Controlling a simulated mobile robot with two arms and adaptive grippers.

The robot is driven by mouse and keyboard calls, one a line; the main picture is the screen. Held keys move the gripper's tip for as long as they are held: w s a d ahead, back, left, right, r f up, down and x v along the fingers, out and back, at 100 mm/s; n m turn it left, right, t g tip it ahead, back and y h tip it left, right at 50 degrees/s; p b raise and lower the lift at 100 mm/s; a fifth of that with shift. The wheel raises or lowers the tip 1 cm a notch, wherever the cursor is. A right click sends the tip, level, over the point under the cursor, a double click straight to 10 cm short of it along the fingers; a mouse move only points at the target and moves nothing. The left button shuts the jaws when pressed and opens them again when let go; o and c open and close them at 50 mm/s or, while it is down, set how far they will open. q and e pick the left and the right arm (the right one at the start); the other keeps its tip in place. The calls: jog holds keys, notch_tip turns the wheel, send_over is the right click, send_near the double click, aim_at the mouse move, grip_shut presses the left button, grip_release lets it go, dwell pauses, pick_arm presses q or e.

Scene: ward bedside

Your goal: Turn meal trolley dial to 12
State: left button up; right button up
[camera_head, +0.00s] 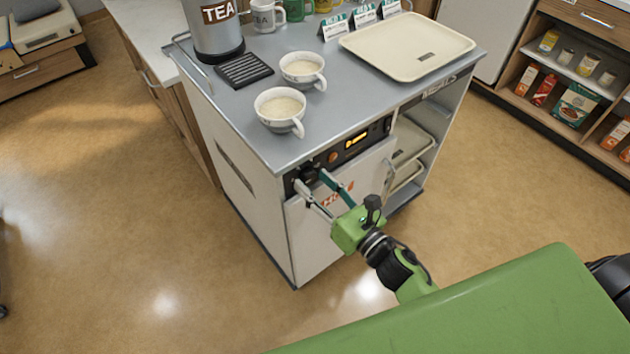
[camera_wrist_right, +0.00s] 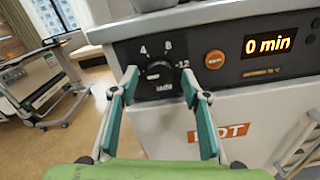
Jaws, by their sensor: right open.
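The meal trolley (camera_head: 245,205) stands in front of me, with a black control panel along its upper front edge. The dark round dial (camera_wrist_right: 158,72) sits at the panel's left end, with the marks 4, 8 and 12 around it. A pale pointer mark on it seems to lie toward the left, but is too small to read surely. The display (camera_wrist_right: 268,44) reads "0 min". My right gripper (camera_head: 311,180) is open, its two fingers on either side of the dial; contact cannot be told. It also shows in the wrist view (camera_wrist_right: 158,84). My left gripper is out of view.
Two filled cups (camera_head: 280,108) with handles stand on the trolley top near the front edge, above the panel. An orange button (camera_wrist_right: 214,60) is right of the dial. A door handle (camera_head: 389,178) sticks out from the trolley front.

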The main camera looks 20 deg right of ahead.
jog(key=shift+w+a, duration=0.1)
jog(key=shift+w, duration=0.2)
jog(key=c, duration=1.1)
